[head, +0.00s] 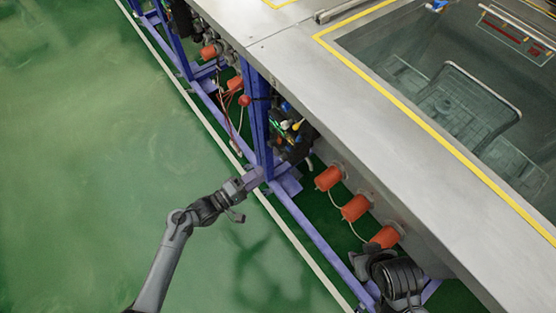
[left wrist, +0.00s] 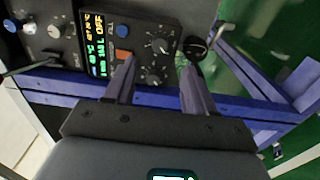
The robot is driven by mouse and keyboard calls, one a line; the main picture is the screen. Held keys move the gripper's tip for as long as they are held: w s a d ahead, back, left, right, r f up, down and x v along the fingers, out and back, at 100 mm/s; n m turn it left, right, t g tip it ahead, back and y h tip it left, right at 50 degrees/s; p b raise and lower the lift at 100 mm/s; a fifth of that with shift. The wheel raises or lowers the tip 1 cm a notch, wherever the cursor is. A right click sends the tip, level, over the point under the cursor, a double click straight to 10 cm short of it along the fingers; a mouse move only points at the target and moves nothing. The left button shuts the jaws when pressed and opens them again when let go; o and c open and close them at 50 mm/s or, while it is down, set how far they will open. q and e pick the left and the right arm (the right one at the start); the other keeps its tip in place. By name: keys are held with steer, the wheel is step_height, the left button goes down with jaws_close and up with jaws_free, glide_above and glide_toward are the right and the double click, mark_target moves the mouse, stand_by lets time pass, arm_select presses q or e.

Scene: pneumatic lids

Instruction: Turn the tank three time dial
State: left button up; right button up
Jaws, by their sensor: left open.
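In the left wrist view a dark control panel (left wrist: 143,23) has a lit display (left wrist: 97,55) and a column of dials at its right side. An upper dial (left wrist: 160,46) and a lower dial (left wrist: 155,75) show between the fingers of my left gripper (left wrist: 157,62). The gripper is open with nothing between its fingers; I cannot tell if they touch the panel. A round black knob (left wrist: 195,47) is right of the panel. I cannot read which dial belongs to tank three. In the head view my left gripper (head: 249,189) is beside the blue frame.
A blue frame (head: 258,120) stands along the metal bench (head: 330,95) with a sunken tank (head: 440,95). Several orange cylinders (head: 354,208) sit under the bench. An orange button (left wrist: 124,54) is near the left finger. Green floor (head: 80,150) at left is clear.

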mark_target(282, 159)
arm_select(q)
steer(key=b+x, duration=0.3)
steer(key=x, duration=0.4)
steer(key=shift+w+d+f, duration=0.1)
steer(key=shift+w+d, duration=0.15)
steer(key=shift+w, duration=0.05)
steer(key=shift+w+d, duration=0.45)
jaws_close()
